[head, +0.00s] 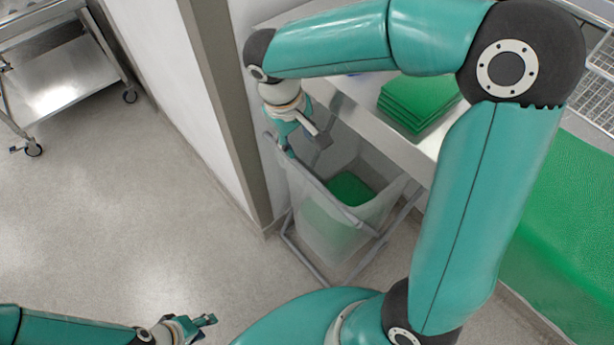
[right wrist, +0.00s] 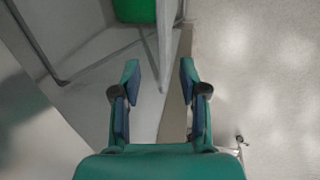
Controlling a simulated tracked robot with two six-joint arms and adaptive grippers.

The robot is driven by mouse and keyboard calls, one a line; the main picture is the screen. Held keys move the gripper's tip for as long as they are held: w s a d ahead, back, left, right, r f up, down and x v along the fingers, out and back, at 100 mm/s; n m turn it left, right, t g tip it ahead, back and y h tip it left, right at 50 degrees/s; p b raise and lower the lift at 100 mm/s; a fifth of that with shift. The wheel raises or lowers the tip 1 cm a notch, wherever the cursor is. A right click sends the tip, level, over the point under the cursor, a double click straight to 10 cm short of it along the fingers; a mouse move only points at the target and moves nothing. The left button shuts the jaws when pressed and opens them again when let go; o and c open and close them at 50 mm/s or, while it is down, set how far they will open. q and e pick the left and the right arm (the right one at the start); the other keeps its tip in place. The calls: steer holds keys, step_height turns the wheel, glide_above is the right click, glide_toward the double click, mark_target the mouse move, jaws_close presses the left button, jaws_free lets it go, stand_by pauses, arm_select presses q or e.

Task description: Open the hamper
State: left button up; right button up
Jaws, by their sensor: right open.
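The hamper (head: 318,222) is a translucent bag in a grey tube frame, standing on the floor beside the wall's corner. Its top shows open in the head view, with green cloth (head: 350,188) inside. My right gripper (head: 308,145) is over the hamper's left rear rim, pointing down. In the right wrist view my right gripper (right wrist: 159,75) is open and nothing is clasped between its fingers.
A steel table with folded green cloths (head: 415,100) stands right behind the hamper. A green surface (head: 565,230) lies at the far right. A steel cart (head: 70,80) stands at the far left. The floor (head: 140,220) between is clear.

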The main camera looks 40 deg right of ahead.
mark_target(310, 176)
steer(key=d+f, duration=0.1)
steer(key=f, duration=0.4)
steer(key=d+f, duration=0.1)
steer(key=f, duration=0.4)
steer(key=d+f, duration=0.1)
steer(key=f, duration=0.5)
steer(key=shift+w, duration=0.1)
jaws_close()
